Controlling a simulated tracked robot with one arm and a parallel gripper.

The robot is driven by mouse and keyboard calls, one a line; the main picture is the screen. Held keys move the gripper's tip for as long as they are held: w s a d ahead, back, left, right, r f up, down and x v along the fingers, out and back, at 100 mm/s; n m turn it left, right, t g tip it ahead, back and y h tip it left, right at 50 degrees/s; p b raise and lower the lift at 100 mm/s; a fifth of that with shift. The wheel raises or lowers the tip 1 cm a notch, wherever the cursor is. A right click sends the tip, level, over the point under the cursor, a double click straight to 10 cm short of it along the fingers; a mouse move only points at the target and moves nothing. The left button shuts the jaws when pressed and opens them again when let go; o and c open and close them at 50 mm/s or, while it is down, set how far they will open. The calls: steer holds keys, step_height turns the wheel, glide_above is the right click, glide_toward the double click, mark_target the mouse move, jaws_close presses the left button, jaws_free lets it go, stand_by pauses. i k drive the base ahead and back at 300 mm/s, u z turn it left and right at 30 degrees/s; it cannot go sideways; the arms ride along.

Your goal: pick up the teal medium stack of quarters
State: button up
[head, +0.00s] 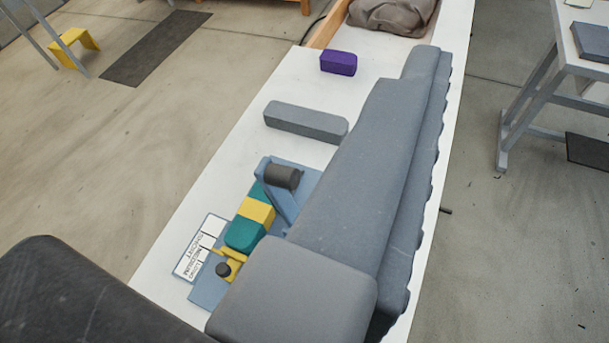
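A teal block (243,236) with a yellow band (257,211) across it, which fits the teal stack of quarters, sits on a blue fixture (207,291) on the white table. A yellow bracket (226,256) with a dark knob is at its near end, and a dark cylinder (284,177) on a blue arm is at its far end. A card (201,248) beside it has lettering that includes MEDIUM. A large grey body (345,190) fills the foreground to the right of the stack. I cannot make out my gripper's fingertips or whether they hold anything.
A grey bar (305,122) and a purple block (338,63) lie farther along the white table (195,190). A grey-brown bundle (393,15) is at the far end. The table's left strip is clear. A dark shape covers the lower left corner.

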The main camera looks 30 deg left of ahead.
mark_target(256, 214)
steer(key=u, duration=0.6)
steer(key=k, duration=1.15)
steer(key=u, duration=0.6)
steer(key=i, duration=1)
steer(key=z, duration=0.05)
